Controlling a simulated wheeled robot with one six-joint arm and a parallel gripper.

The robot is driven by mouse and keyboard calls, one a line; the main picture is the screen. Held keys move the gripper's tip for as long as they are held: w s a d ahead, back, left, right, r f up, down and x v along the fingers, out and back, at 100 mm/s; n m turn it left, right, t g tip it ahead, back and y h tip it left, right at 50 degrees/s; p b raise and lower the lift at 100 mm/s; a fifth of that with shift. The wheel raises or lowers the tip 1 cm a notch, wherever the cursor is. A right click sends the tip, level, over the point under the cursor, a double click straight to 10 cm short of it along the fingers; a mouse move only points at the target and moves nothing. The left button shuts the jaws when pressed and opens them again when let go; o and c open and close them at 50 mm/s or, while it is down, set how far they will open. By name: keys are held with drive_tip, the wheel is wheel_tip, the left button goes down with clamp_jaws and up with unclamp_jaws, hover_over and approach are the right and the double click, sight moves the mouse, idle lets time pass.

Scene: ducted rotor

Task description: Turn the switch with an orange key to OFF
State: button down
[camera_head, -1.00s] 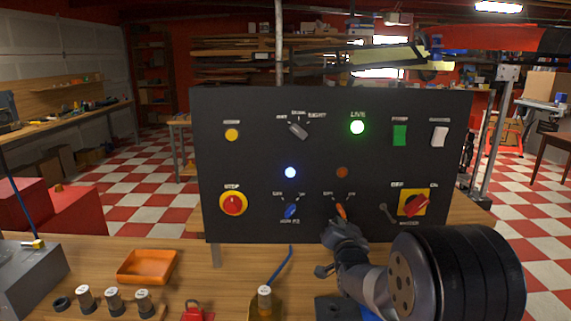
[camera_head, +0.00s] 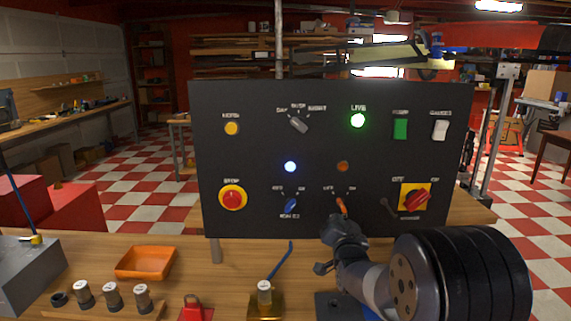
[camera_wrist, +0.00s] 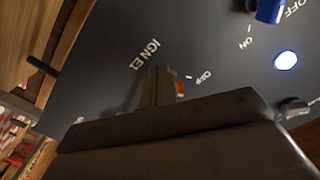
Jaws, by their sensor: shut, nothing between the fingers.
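The orange key (camera_head: 341,205) is in a switch at the lower middle of the black panel. Its upper end leans up and left, toward the OFF mark. The round lamp (camera_head: 343,166) above it is dull orange-brown and looks unlit. My gripper (camera_head: 338,221) is just below the key, close to the panel. In the wrist view my shut fingers (camera_wrist: 158,84) are beside the orange key (camera_wrist: 180,88), which shows partly past them near its OFF label. I cannot tell whether they touch.
An orange tray (camera_head: 145,263) and several cylinders are on the bench.

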drive_tip(key=shift+s+b, duration=1.2)
drive_tip(key=shift+s, duration=1.8)
